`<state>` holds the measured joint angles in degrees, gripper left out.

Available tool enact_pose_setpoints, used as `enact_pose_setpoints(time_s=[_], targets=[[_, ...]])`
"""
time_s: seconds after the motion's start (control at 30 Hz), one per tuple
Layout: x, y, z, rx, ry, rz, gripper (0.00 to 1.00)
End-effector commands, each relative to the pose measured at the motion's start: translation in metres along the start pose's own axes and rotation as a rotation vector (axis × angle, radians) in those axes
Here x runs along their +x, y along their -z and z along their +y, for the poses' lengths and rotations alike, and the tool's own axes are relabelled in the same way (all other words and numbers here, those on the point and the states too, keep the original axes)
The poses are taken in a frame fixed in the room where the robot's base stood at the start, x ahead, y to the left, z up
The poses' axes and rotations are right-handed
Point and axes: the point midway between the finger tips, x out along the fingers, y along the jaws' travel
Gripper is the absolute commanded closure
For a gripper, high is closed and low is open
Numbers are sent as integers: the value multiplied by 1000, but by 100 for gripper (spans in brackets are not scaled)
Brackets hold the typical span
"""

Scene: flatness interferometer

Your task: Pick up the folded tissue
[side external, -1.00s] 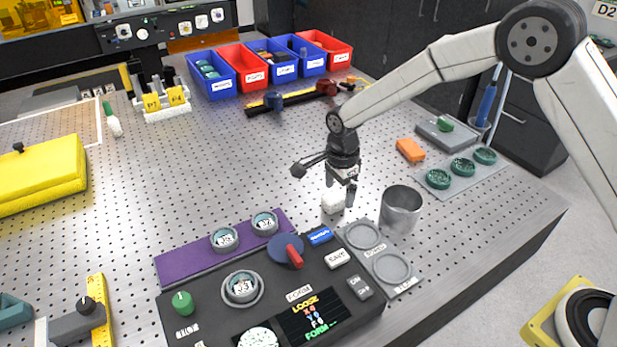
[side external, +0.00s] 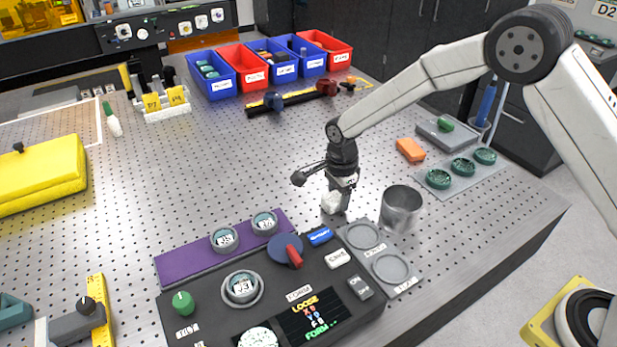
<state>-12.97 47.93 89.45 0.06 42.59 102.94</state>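The folded tissue (side external: 332,203) is a small white wad on the perforated metal table, just behind the dark control console. My gripper (side external: 340,203) points straight down at it, with its fingers low at the table top. A dark finger shows right beside the tissue on its right. The tissue hides part of the fingers, so I cannot tell whether they touch it or how wide they stand.
A metal cup (side external: 401,208) stands close on the right. The console (side external: 290,290) and a grey two-ring tray (side external: 377,254) lie in front. An orange block (side external: 410,150) sits behind right.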

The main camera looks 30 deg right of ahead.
Motion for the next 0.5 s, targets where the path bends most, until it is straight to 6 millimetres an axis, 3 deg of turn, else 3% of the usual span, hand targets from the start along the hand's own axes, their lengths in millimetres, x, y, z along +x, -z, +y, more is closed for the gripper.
enact_pose_setpoints(time_s=[0.03, 0.07, 0.5], targets=[[0, 0, 0, 0, 0, 0, 92], [0, 0, 0, 0, 0, 0, 100], [-6, 0, 0, 0, 1, 0, 100]])
